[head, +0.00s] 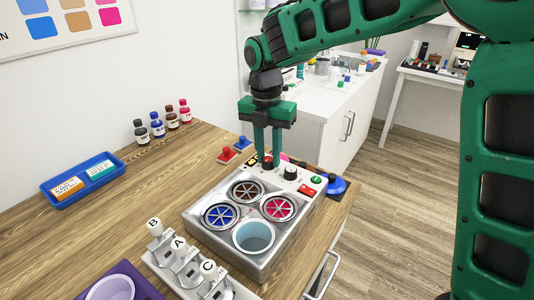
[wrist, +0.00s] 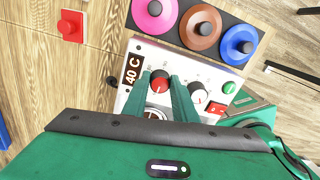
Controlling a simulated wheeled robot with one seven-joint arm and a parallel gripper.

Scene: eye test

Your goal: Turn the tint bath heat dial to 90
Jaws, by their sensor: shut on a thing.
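The tint bath (head: 232,251) is a grey metal unit on the wooden counter, with three slotted round lids and an open round well of bluish liquid. Its white control panel (wrist: 150,53) runs along the back. A black display there reads 40 C (wrist: 132,69). Beside the display is a dial with a red top (wrist: 160,81), which I take for the heat dial. My gripper (wrist: 160,78) points down with one green finger on each side of this dial, shut on it. In the head view my gripper (head: 267,164) reaches the panel from above. The dial's pointer and scale are partly hidden.
Lettered levers (head: 187,262) stand in front. A blue tray (head: 83,195) lies left.

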